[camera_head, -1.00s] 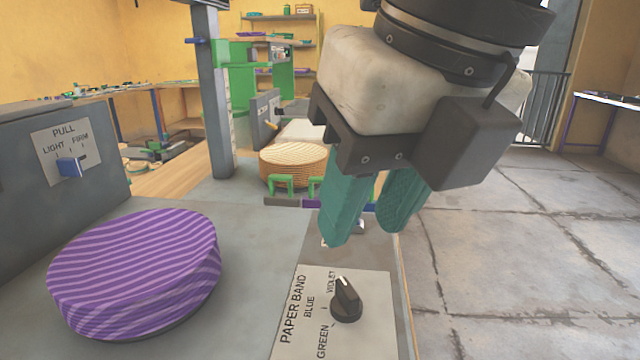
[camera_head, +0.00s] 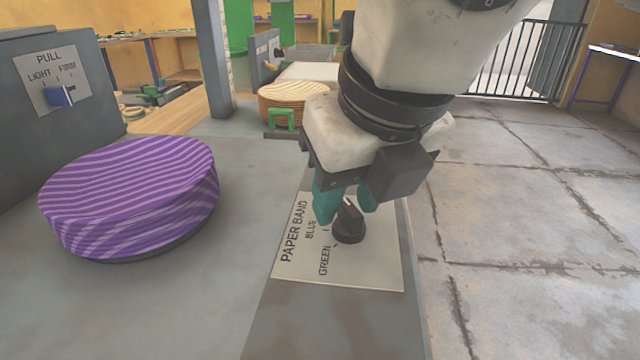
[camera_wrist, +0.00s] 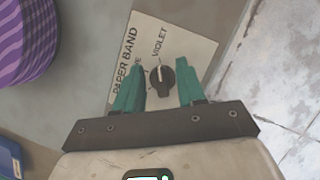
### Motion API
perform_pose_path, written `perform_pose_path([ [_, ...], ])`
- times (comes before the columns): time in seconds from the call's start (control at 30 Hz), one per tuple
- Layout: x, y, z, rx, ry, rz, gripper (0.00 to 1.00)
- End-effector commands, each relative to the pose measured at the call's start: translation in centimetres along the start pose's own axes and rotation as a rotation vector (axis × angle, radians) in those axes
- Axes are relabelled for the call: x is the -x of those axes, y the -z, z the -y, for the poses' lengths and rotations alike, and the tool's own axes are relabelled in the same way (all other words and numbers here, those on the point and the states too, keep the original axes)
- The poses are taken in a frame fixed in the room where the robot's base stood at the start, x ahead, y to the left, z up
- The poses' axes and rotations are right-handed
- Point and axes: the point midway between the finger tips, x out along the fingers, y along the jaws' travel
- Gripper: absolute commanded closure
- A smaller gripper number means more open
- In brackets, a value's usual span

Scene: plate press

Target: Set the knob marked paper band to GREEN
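The paper band knob (camera_head: 349,232) is black with a pale pointer line and sits on a white label plate (camera_head: 380,275). The plate reads PAPER BAND with BLUE and GREEN visible; VIOLET shows in the wrist view. The knob also shows in the wrist view (camera_wrist: 161,82), its pointer line towards VIOLET. My gripper (camera_head: 346,208) has teal fingers, open, just above and behind the knob in the head view. In the wrist view the fingertips (camera_wrist: 160,92) stand apart on either side of the knob, with gaps; contact cannot be told.
A purple striped round stack (camera_head: 130,195) sits on the grey bench to the left. A PULL switch panel (camera_head: 50,85) with a blue lever stands behind it. A tan round stack (camera_head: 290,100) with a green clip is further back. Open floor lies right.

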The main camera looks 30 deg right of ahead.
Motion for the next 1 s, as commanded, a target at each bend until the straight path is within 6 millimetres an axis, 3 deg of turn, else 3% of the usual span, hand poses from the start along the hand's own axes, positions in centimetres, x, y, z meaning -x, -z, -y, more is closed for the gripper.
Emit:
perform_pose_path([
  [0.2,0.0,0.0,0.0,0.0,0.0,0.0,0.62],
  [0.6,0.02,0.0,0.0,0.0,0.0,0.0,1.0],
  [1.0,-0.02,0.0,0.01,0.016,-0.007,0.0,1.0],
])
